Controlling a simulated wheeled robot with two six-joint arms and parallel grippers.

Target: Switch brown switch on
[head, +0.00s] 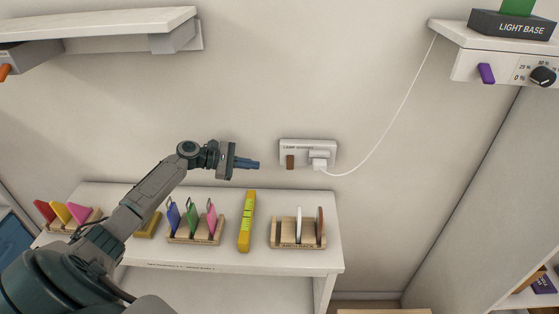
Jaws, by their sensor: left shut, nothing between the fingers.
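The brown switch (290,161) is a small brown rocker on the left part of a white wall socket plate (308,147). A white plug (319,164) with a white cord sits to its right on the same plate. My left gripper (256,163) is shut and empty, pointing right, with its blue-grey fingertips a little to the left of the plate in the picture. It appears apart from the switch; its distance from the wall is hard to tell. My right gripper is not in view.
Below stands a white shelf table (258,259) with wooden racks of coloured pieces and a yellow level (246,221). A white cord (399,112) runs up to a right wall shelf (466,36) with a purple switch (486,73), a knob and a light base (514,26).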

